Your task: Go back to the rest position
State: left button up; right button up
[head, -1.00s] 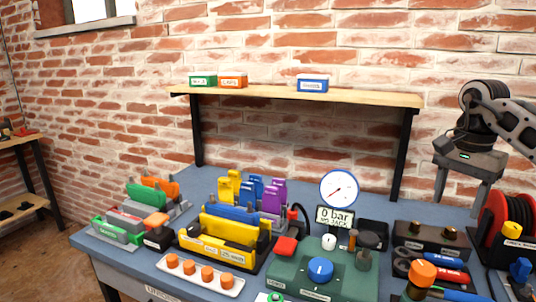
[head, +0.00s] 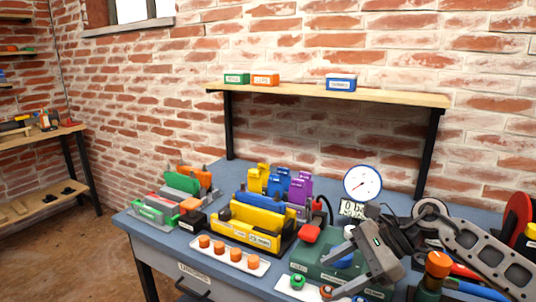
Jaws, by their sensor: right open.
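My right gripper (head: 318,279) reaches in from the right edge, low over the bench. Its two grey fingers point to the lower left, apart, with nothing seen between them. It hides part of the green pump block (head: 312,262) and most of its blue knob (head: 343,260). I cannot tell whether it touches the block. My left gripper is not in view.
The blue workbench (head: 150,222) is crowded: a yellow holder (head: 245,232), a white tray (head: 228,257) with orange knobs, and a round gauge (head: 362,183) near my gripper. Open floor lies left.

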jog(key=s+a+m+t+y, duration=0.2)
jog(key=a+m+t+y, duration=0.25)
jog(key=m, duration=0.65)
jog(key=s+a+m+t+y, duration=0.3)
jog(key=a+m+t, duration=0.3)
jog(key=m, duration=0.4)
jog(key=s+d+f+m+h, duration=0.5)
jog(key=f+m, duration=0.5)
jog(key=m, duration=0.6)
jog(key=s+d+f+m+h, duration=0.6)
jog(key=s+f+m+h, duration=0.4)
jog(key=m, duration=0.6)
jog(key=shift+s+f, duration=0.35)
jog(key=shift+f, duration=0.35)
